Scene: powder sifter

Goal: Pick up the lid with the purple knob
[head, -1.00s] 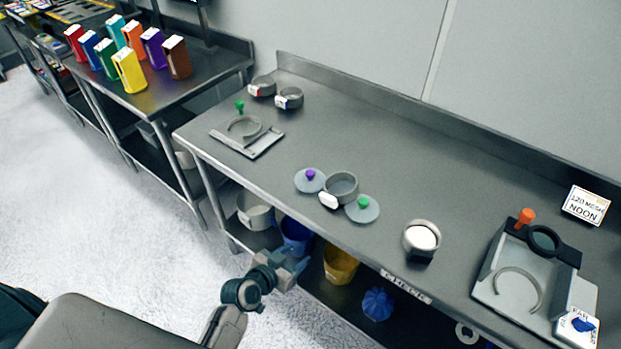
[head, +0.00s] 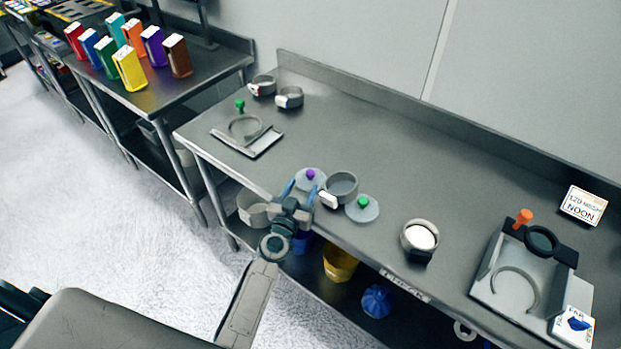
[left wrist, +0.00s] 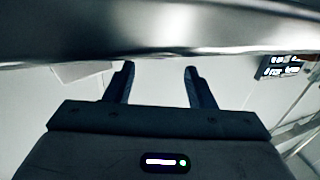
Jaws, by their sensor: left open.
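The round lid with the purple knob (head: 311,175) lies on the metal table near its front edge, just left of a grey ring-shaped sieve. A second lid with a green knob (head: 363,204) lies to the right of that sieve. My left gripper (head: 302,190) is open and empty at the table's front edge, its fingers close to the purple-knob lid in the head view. In the left wrist view the two fingers (left wrist: 158,84) stand apart with nothing between them. The lid does not show clearly there. My right gripper is in neither view.
The grey sieve (head: 342,187) with a white tag stands beside the lid. A round container with white contents (head: 419,236) and a stand with an orange knob (head: 524,217) are further right. The table's front edge crosses the left wrist view. Free surface lies behind the lids.

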